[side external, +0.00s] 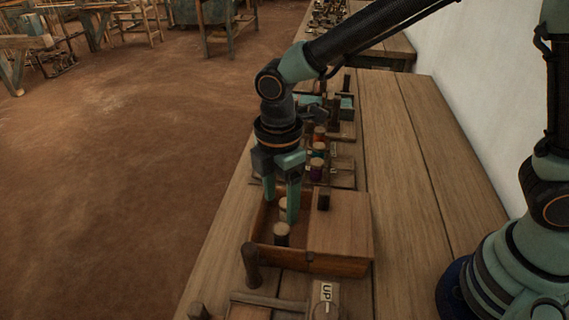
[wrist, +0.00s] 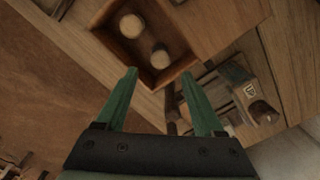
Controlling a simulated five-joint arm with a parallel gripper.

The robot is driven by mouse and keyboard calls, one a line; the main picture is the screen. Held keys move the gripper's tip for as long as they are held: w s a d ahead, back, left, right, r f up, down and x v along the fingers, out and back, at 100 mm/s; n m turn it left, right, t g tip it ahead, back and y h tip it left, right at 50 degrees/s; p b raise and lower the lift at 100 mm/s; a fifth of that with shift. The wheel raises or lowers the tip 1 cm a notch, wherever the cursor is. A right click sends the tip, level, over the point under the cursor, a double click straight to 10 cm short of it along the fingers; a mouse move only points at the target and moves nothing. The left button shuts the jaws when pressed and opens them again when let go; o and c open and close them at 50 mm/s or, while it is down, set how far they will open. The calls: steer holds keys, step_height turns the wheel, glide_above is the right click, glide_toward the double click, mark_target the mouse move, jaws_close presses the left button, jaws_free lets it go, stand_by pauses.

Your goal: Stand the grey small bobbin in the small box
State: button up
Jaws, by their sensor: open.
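The wooden box (side external: 345,262) has an open compartment on its left and a flat wooden top on its right. Two small bobbins with pale round tops stand in the compartment. The nearer bobbin (side external: 282,238) has a dark grey side; the farther bobbin (side external: 283,206) is partly hidden by a finger. In the wrist view both tops show, one (wrist: 132,26) and the other (wrist: 160,56), inside the box walls (wrist: 183,65). I cannot tell which matches the grey one. My gripper (side external: 281,206) points down over the compartment, open, with nothing seen between its fingers (wrist: 158,74).
Coloured spools (side external: 317,166) sit in a tray behind. A dark wooden handle (side external: 251,264) and a block marked UP (side external: 326,295) are in front.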

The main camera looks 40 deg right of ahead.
steer(key=d+r+m+t+y, duration=0.1)
steer(key=d+r+m+t, duration=0.2)
steer(key=d+r+m, duration=0.75)
steer(key=s+d+r+m+t, duration=0.1)
steer(key=s+d+m, duration=0.1)
steer(key=d, duration=0.3)
steer(key=s+d+r+m+t, duration=0.1)
steer(key=s+d+m, duration=0.1)
steer(key=d+m, duration=0.3)
steer(key=shift+s+d+r+t+h, duration=0.3)
steer(key=shift+d+t+h, duration=0.1)
steer(key=shift+d, duration=0.15)
